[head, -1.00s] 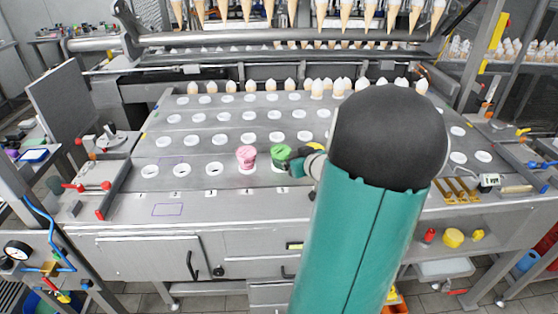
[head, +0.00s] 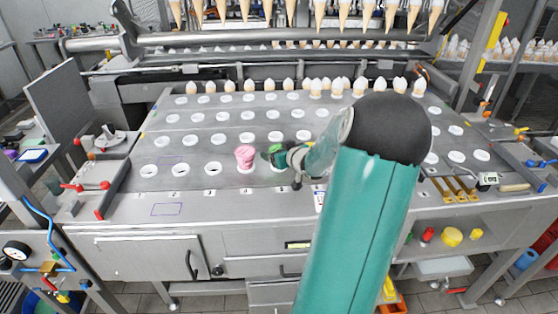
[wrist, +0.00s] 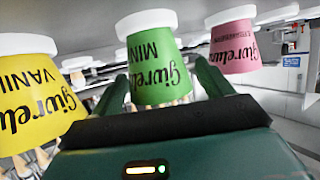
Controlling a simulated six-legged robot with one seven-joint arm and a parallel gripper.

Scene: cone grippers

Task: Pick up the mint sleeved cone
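The mint sleeved cone (wrist: 153,65) stands between my gripper's two dark green fingers in the wrist view, which shows it upside down with the word MINT. Small gaps show beside the sleeve, so my gripper (wrist: 160,90) looks open around it. In the head view, the mint cone (head: 277,149) is partly hidden by my gripper (head: 272,156), which reaches in from the right. A white ring (head: 277,169) shows beneath it. A pink sleeved cone (head: 244,157) stands just left of it and also shows in the wrist view (wrist: 235,45).
A yellow vanilla sleeved cone (wrist: 35,90) is close on the other side of my gripper in the wrist view; my arm hides it in the head view. The metal table (head: 125,205) has rows of white ring holders. White-topped cones (head: 250,86) line its back.

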